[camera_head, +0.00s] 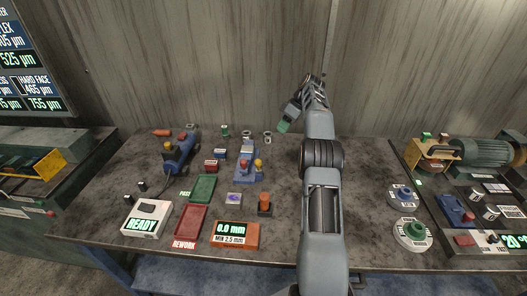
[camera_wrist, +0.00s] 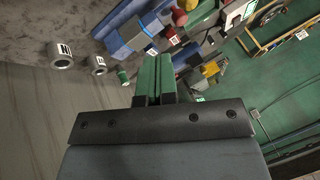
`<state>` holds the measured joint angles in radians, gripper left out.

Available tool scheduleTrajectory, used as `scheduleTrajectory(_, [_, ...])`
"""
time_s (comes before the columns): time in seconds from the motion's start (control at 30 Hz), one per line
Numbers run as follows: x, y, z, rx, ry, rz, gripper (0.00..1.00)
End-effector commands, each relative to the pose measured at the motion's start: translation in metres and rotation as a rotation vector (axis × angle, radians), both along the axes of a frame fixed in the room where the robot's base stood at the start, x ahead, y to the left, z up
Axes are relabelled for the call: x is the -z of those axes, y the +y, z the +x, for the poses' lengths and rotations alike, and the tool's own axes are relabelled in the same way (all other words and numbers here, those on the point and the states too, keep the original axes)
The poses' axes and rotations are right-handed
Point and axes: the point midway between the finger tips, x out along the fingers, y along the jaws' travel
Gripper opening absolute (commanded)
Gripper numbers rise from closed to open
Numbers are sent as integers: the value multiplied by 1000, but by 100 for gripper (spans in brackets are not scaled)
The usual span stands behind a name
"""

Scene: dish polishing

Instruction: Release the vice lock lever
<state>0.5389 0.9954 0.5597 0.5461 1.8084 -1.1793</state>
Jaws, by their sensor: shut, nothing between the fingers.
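Two blue fixtures stand on the workbench in the head view. The larger one (camera_head: 178,155) is at the back left, with a yellow knob, a red knob and an orange piece (camera_head: 162,132) behind it. My gripper (camera_head: 284,126) is raised above the back of the bench, right of both and touching neither. Its green fingers (camera_wrist: 153,78) are shut and empty. Blue fixture parts (camera_wrist: 125,32) show beyond them in the wrist view.
Small grey rings (camera_head: 267,134) stand along the back. A green tray (camera_head: 203,189), red tray (camera_head: 190,222), READY box (camera_head: 147,218) and orange gauge display (camera_head: 235,235) lie in front. Round dials (camera_head: 412,234) and a machine unit (camera_head: 484,152) are at right. A wall closes the back.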

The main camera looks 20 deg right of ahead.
Motion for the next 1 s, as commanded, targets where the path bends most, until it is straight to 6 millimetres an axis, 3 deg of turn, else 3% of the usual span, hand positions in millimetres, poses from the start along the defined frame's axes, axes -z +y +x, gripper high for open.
scheduleTrajectory(0.5, [76,52,6,-2,4,0,0])
scheduleTrajectory(1.0, [90,81,-12,0,0,-3,0])
